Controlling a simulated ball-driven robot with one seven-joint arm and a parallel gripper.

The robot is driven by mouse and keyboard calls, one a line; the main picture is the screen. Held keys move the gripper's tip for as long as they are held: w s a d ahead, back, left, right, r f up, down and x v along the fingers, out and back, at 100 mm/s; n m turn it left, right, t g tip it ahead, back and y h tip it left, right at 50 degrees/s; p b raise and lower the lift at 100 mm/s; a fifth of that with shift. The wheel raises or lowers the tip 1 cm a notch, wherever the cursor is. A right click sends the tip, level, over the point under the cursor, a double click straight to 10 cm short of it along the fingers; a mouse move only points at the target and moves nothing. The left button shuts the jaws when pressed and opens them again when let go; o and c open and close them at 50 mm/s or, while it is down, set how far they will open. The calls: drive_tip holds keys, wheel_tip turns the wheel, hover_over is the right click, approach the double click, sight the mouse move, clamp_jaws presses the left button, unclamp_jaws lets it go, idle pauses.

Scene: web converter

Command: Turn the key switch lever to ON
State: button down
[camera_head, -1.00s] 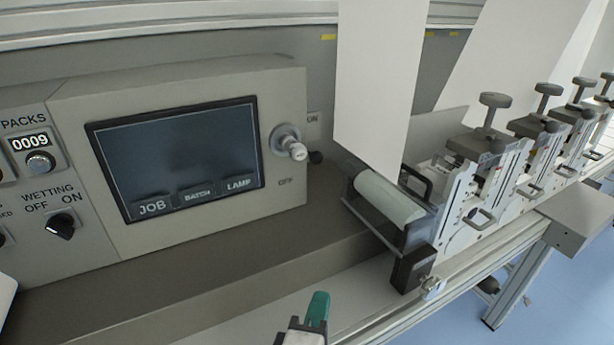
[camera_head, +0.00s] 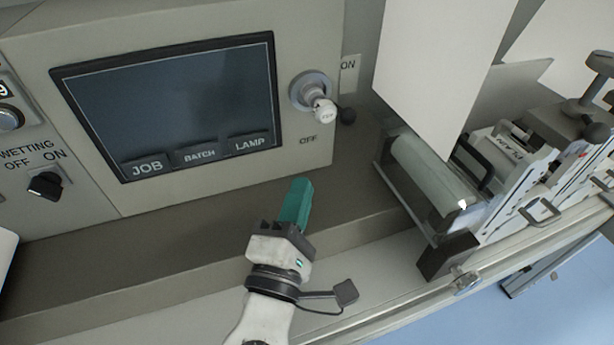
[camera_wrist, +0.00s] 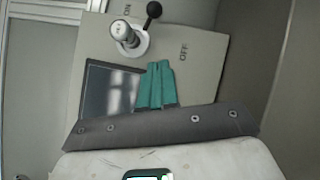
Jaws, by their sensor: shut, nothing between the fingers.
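The key switch (camera_head: 311,93) sits on the beige panel, right of the dark screen, with ON printed at its upper right and OFF below it. A light stem with a key cap (camera_head: 323,112) sticks out from it, and a dark ball-ended lever (camera_head: 347,115) shows at its lower right, between the two labels. My gripper (camera_head: 301,188) has teal fingers, shut and empty, below the switch and apart from it. In the wrist view the switch (camera_wrist: 124,32) and black lever ball (camera_wrist: 153,9) lie beyond the teal fingertips (camera_wrist: 159,66).
The dark screen (camera_head: 172,103) fills the panel left of the switch. A ledge (camera_head: 200,215) runs below the panel. A roller (camera_head: 432,172) and white sheet (camera_head: 440,70) stand close on the right. Space directly before the switch is clear.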

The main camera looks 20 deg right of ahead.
drive_tip(key=w+d+r+p, duration=0.3)
drive_tip(key=w+d, duration=0.4)
drive_tip(key=d, duration=0.1)
drive_tip(key=shift+w, duration=0.1)
